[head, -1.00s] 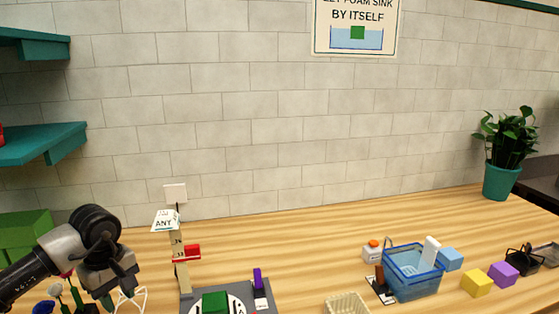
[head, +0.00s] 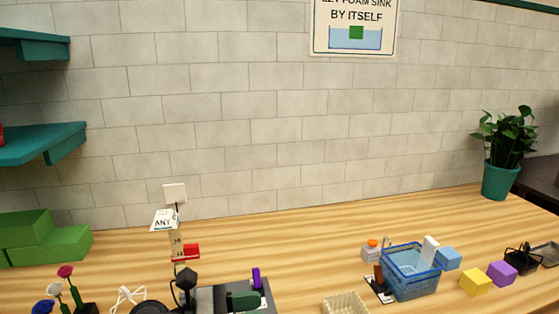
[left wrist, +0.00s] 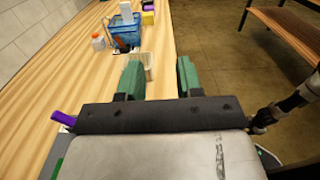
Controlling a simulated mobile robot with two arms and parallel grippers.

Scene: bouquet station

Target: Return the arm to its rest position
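My left gripper (left wrist: 160,78) is open in the left wrist view, with its two green fingers well apart and nothing between them. In the head view my left arm is low at the bottom edge, partly cut off. One green finger of the left gripper (head: 243,301) shows there over the grey scale (head: 265,295), beside its purple upright piece (head: 257,278). My right arm shows at the right of the left wrist view, out over the floor. Its end, the right gripper (left wrist: 262,120), is too small to read.
A blue basin (head: 410,285) stands on the wooden counter, near yellow (head: 475,282) and purple blocks (head: 502,272). A beige basket (head: 345,303) is at the front. Flowers (head: 65,271) and green foam blocks (head: 45,240) are at left. A tag stand (head: 178,250) is behind the scale.

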